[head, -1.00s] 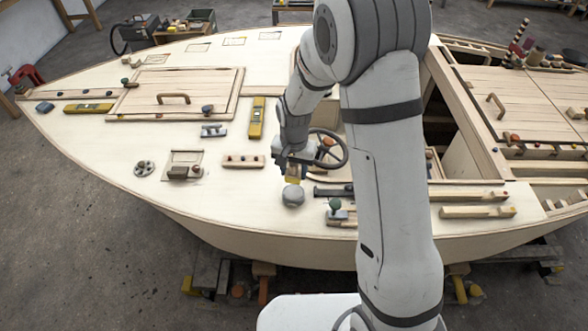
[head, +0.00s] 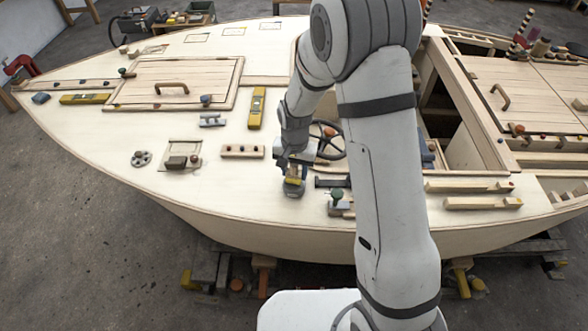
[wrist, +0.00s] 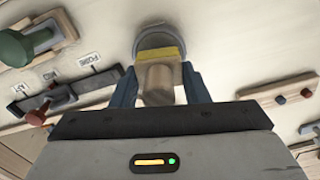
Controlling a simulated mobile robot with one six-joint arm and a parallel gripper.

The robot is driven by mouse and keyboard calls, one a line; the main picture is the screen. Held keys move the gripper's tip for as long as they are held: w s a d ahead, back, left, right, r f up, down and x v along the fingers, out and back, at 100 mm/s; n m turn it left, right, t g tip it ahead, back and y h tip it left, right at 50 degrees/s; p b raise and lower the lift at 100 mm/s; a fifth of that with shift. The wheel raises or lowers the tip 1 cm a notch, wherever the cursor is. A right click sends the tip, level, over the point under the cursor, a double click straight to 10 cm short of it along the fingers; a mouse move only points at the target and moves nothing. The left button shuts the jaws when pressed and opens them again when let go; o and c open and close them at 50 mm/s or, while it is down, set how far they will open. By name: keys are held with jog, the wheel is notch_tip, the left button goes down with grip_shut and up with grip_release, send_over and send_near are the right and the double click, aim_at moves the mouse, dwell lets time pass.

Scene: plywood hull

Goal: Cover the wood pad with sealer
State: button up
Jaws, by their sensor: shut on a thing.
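My gripper (head: 293,170) is over the near side of the pale wooden deck (head: 240,195). In the wrist view its blue fingers (wrist: 160,88) are shut on a tool with a tan rounded handle, a yellow band (wrist: 160,54) and a grey round head (wrist: 160,38). In the head view the grey head (head: 294,189) is low at the deck; I cannot tell whether it touches. Faint outlined rectangles (head: 233,31) lie on the far deck. I cannot tell which surface is the wood pad, and no sealer can be made out.
A wooden strip with knobs (head: 242,152) lies left of the tool. A green-knobbed fitting (head: 336,196) and a dark labelled slider (wrist: 45,102) are close by. A steering wheel (head: 328,140) stands just behind. Bare deck lies to the front left.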

jog(key=shift+s+f+b, duration=0.1)
jog(key=shift+f+b, duration=0.55)
dwell(1.9)
jog(key=shift+r+p, duration=2.15)
jog(key=shift+r, duration=1.45)
jog(key=shift+f, duration=0.1)
